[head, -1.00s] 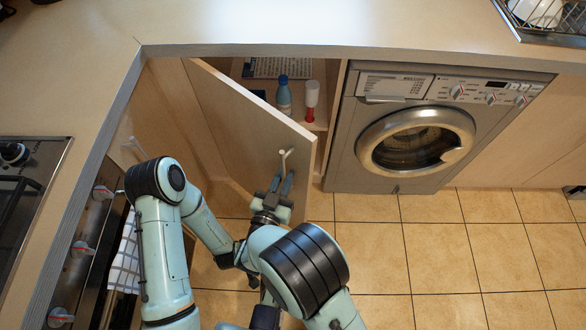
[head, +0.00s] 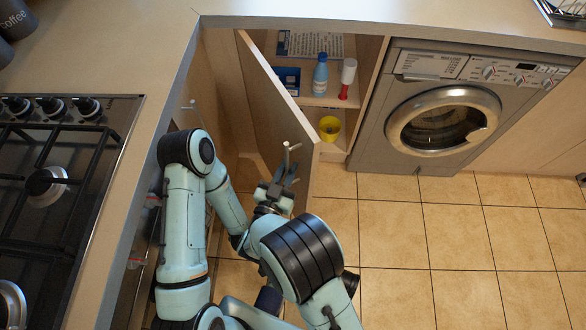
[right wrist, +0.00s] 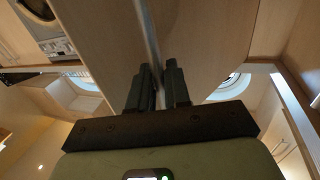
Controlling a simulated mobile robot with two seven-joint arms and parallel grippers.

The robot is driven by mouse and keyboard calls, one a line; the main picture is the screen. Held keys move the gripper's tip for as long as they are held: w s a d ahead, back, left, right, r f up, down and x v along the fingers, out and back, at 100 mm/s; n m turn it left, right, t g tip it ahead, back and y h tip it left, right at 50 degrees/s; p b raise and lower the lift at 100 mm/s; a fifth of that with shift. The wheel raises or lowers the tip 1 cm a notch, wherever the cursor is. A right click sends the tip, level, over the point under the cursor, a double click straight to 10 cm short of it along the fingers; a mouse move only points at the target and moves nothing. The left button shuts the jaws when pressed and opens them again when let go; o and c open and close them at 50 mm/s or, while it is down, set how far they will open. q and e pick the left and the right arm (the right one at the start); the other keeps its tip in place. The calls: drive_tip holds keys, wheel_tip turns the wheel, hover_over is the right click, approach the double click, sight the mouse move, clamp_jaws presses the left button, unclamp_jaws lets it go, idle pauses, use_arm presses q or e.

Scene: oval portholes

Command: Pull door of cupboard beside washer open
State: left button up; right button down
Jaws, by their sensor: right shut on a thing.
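The light wood cupboard door (head: 262,118) stands ajar in the head view, hinged at its left and swung out toward me. The cupboard interior (head: 308,88) shows through the gap on its right. The door's bar handle (head: 288,150) is on the outer face near the free edge. My right gripper (head: 276,190) is at this handle, with its fingers shut on it. In the right wrist view the handle bar (right wrist: 151,38) runs between the two fingers of the right gripper (right wrist: 161,88). The washer (head: 440,115) is right of the cupboard. My left gripper is not visible.
Inside the cupboard are a blue bottle (head: 320,76), a red-and-white bottle (head: 347,78), a blue box (head: 288,78) and a yellow cup (head: 329,128). The countertop (head: 150,45) and gas hob (head: 60,180) are at left. The tiled floor (head: 450,240) at right is clear.

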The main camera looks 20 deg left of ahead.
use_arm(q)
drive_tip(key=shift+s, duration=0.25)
use_arm(e)
drive_tip(key=shift+s+a, duration=0.25)
drive_tip(key=shift+a, duration=0.2)
drive_tip(key=c, duration=1.3)
unclamp_jaws()
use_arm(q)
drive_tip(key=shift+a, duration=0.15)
use_arm(e)
drive_tip(key=shift+w, duration=0.1)
drive_tip(key=shift+r, duration=0.1)
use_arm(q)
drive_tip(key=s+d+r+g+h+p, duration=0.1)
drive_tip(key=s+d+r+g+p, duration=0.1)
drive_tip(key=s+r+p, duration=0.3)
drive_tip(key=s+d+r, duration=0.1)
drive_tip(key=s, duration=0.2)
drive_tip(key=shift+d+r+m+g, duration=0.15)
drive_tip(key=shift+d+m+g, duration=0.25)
use_arm(e)
wheel_tip(320, 180, up, 20)
drive_tip(key=shift+f, duration=0.1)
